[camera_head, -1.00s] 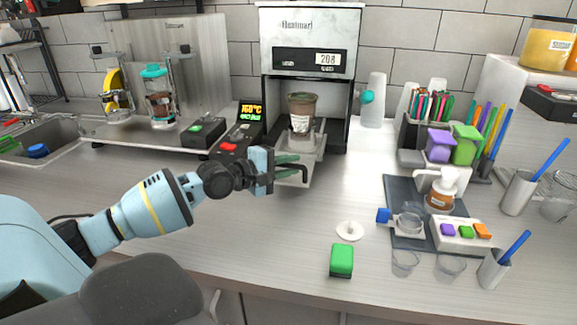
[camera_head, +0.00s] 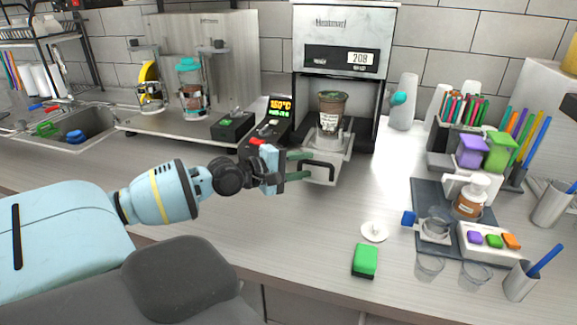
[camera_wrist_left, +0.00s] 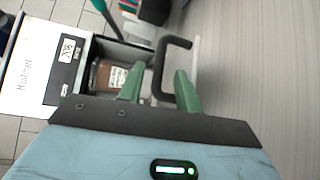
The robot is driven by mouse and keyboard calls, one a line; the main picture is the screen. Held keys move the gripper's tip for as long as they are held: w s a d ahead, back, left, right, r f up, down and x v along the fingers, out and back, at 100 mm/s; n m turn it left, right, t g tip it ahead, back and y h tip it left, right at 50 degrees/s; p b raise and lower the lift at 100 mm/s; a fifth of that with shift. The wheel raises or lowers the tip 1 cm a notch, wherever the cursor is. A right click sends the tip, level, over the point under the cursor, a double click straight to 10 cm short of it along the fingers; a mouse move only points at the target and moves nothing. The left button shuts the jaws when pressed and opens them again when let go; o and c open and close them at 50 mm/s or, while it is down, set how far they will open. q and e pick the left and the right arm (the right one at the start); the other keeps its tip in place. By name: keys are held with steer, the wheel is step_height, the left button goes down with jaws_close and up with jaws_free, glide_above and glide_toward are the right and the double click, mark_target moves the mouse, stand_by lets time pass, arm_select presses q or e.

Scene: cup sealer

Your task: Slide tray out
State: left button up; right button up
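The sealer's tray (camera_head: 323,176) sticks out from the front of the tall machine (camera_head: 345,35). A brown lidded cup (camera_head: 331,111) stands upright on it and also shows in the left wrist view (camera_wrist_left: 108,76). The tray's black U-shaped handle (camera_head: 333,169) points forward and left; it also shows in the left wrist view (camera_wrist_left: 183,48). My left gripper (camera_head: 307,166) is at the handle with its green fingers spread apart. In the left wrist view, the fingers (camera_wrist_left: 158,80) stand apart, with part of the handle between them. I cannot tell whether they touch it. My right gripper is out of view.
A display unit (camera_head: 280,109) stands left of the tray. A green block (camera_head: 365,261) and a small white disc (camera_head: 374,232) lie on the front counter. A dark mat (camera_head: 430,199) with cups and a dispenser lies at right. The counter right of the tray is clear.

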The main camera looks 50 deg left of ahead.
arm_select(q)
steer(key=shift+p+v, duration=0.3)
steer(key=shift+v, duration=1.4)
steer(key=shift+d, duration=0.1)
